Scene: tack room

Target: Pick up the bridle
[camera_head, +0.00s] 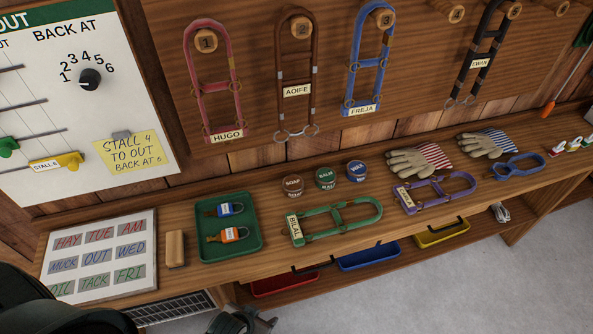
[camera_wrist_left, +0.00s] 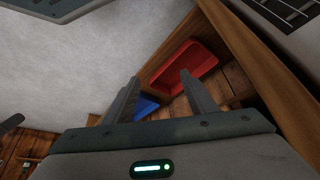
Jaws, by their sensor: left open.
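Strap headpieces hang on numbered pegs: pink HUGO (camera_head: 215,85), brown AOIFE (camera_head: 297,75) with metal rings and a bar below, blue FREJA (camera_head: 370,60), and black EWAN (camera_head: 483,55) with rings below. A green BILAL one (camera_head: 337,222) and a purple one (camera_head: 437,190) lie on the bench; a blue one (camera_head: 518,166) lies farther right. I cannot tell which is the bridle meant. My left gripper (camera_head: 243,322) is low at the bottom edge, before the bench, away from all of them. In the left wrist view its fingers (camera_wrist_left: 158,85) are apart and empty. My right gripper is out of view.
The bench (camera_head: 270,262) also holds a green tray (camera_head: 230,248) with two padlocks, several tins, gloves (camera_head: 415,160), and a card board (camera_head: 98,255). Red (camera_head: 285,282), blue (camera_head: 368,256) and yellow (camera_head: 442,234) bins sit below. The floor (camera_head: 470,290) ahead is clear.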

